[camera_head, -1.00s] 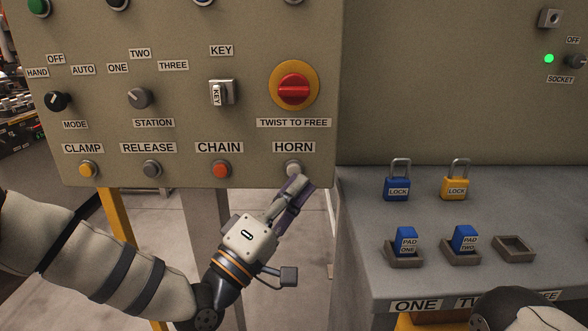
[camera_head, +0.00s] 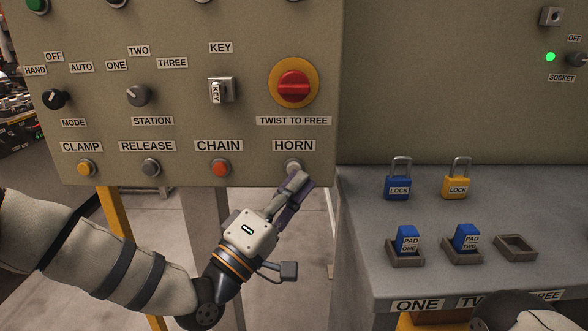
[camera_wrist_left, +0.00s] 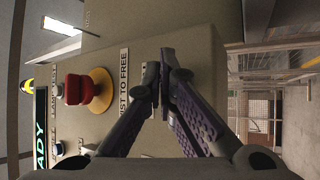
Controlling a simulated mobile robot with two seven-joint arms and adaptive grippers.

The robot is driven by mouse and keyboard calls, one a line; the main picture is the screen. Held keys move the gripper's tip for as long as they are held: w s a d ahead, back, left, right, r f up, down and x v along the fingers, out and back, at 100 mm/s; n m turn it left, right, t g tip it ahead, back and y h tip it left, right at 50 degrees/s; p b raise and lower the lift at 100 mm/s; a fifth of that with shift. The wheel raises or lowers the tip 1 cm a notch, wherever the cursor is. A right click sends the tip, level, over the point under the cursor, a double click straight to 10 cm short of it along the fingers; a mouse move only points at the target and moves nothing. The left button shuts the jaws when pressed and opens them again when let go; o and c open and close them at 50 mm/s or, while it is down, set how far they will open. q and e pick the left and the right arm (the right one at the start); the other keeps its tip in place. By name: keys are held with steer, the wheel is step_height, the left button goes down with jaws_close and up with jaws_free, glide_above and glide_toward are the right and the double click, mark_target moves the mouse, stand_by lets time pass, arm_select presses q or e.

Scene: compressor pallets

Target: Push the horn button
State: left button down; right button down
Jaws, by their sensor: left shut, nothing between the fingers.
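The horn button (camera_head: 293,167) is a grey round button in a metal ring under the HORN label (camera_head: 294,146), at the lower right of the control panel (camera_head: 200,120). My left gripper (camera_head: 299,180) is shut and empty. Its fingertips are at the button's lower edge in the head view; whether they touch it I cannot tell. In the left wrist view the closed fingers (camera_wrist_left: 165,75) point at the panel face and hide the horn button. My right gripper is not in view; only a rounded part of my right arm shows at the bottom right.
The red twist-to-free stop button (camera_head: 294,86) sits above the horn button and also shows in the left wrist view (camera_wrist_left: 78,89). The orange chain button (camera_head: 220,168) is to the left. A grey shelf (camera_head: 350,230) with padlocks and blue pads stands at the right.

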arm_select(q)
steer(key=shift+w, duration=0.5)
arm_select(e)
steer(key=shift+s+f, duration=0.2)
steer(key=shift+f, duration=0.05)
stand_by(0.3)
arm_select(q)
steer(key=shift+r, duration=0.1)
steer(key=shift+s, duration=0.95)
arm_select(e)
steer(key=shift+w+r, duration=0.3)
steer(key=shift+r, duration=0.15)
